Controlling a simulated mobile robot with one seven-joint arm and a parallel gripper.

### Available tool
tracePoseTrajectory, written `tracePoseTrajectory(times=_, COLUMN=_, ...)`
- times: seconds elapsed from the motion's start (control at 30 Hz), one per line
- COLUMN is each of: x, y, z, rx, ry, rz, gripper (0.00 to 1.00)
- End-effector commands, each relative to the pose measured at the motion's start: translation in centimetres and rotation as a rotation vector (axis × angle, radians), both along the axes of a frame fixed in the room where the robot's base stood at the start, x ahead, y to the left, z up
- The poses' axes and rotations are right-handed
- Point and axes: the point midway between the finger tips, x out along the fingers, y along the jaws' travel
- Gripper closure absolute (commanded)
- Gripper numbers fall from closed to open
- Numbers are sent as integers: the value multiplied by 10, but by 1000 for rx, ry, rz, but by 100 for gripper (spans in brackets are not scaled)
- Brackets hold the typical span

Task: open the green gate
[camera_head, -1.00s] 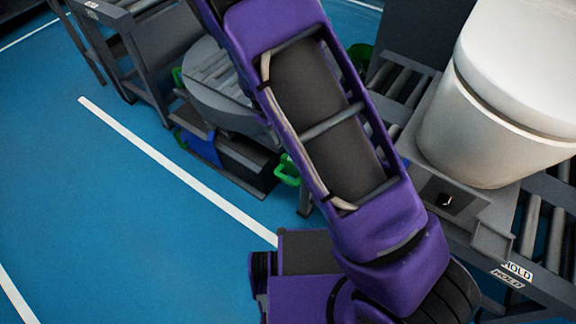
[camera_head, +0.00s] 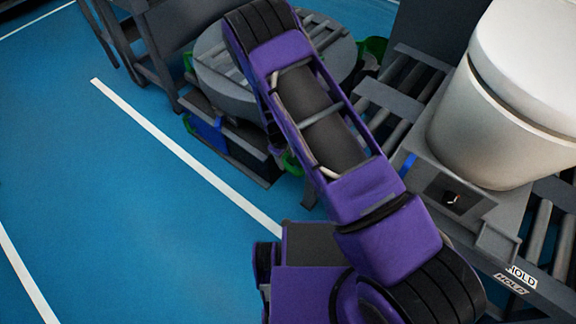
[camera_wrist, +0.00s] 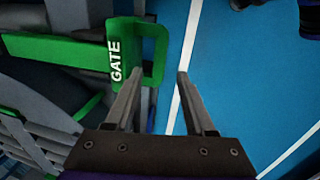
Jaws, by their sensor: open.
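The green gate (camera_wrist: 58,50) is a flat green bar with white "GATE" lettering, ending in a square loop handle (camera_wrist: 160,53), at the upper left of the wrist view. My gripper (camera_wrist: 160,80) is open and empty. Its left finger overlaps the lower part of the handle in the picture, and its right finger is over blue floor to the right of it. I cannot tell whether a finger touches the handle. In the head view my arm hides most of the gate, and green bits (camera_head: 292,164) show beside it. The gripper is hidden there.
A round grey turntable (camera_head: 228,80) and roller conveyors (camera_head: 405,85) stand behind my arm. Blue floor with white lines is open at left.

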Motion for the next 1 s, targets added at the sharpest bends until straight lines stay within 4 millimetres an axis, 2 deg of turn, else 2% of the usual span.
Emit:
tracePoseTrajectory(times=0.03, x=1, y=-2, z=-13, rx=-1, ry=1, rz=-1, gripper=45)
tracePoseTrajectory(times=0.1, x=3, y=-3, z=-25, rx=-1, ry=0, rz=-1, gripper=45)
tracePoseTrajectory(times=0.3, x=7, y=-5, z=-48, rx=0, ry=0, rz=0, gripper=45)
tracePoseTrajectory(times=0.7, x=8, y=-6, z=-54, rx=1, ry=-1, rz=0, gripper=45)
tracePoseTrajectory(times=1.0, x=8, y=-6, z=-54, rx=0, ry=0, rz=0, gripper=100)
